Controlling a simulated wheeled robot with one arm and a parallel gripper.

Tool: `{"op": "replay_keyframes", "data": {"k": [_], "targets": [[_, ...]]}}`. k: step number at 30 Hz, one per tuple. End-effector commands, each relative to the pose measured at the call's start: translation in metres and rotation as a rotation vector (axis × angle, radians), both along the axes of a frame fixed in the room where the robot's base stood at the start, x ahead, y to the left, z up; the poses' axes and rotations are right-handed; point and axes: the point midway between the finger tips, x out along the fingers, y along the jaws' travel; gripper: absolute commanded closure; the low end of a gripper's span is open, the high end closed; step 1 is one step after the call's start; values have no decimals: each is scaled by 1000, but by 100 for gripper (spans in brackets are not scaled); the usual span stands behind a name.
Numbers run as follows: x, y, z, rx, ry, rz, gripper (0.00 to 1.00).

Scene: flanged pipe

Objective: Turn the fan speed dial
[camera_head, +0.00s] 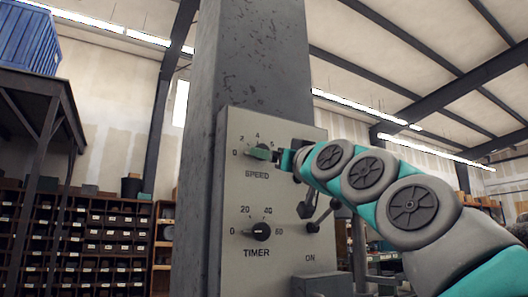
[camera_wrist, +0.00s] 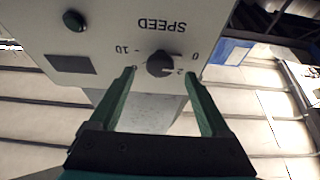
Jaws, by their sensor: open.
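The speed dial is a dark round knob (camera_wrist: 159,64) on a pale panel, under the upside-down word SPEED in the wrist view. My gripper (camera_wrist: 160,74) is open. Its two green fingers point at the panel, one tip on each side of the knob, with gaps visible on both sides. In the head view, a green fingertip of my gripper (camera_head: 261,154) covers most of the knob, above the word SPEED. Whether the fingers touch the knob cannot be told. The knob's pointer mark is not clear.
The panel (camera_head: 233,190) is fixed to a grey pillar (camera_head: 262,55). A timer dial (camera_head: 261,231) sits below. Levers (camera_head: 318,215) stick out at the panel's right side. Shelves with bins (camera_head: 100,235) stand at the left, behind.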

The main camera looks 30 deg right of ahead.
Motion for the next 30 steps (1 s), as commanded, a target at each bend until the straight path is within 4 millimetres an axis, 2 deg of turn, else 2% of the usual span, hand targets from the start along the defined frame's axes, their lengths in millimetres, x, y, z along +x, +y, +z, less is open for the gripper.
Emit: {"op": "replay_keyframes", "data": {"k": [4,9,20,30], "targets": [[19,1,9,-1,0,0,19],[33,1,15,-1,-1,0,19],[37,2,16,0,-2,0,19],[37,2,16,0,-2,0,55]]}}
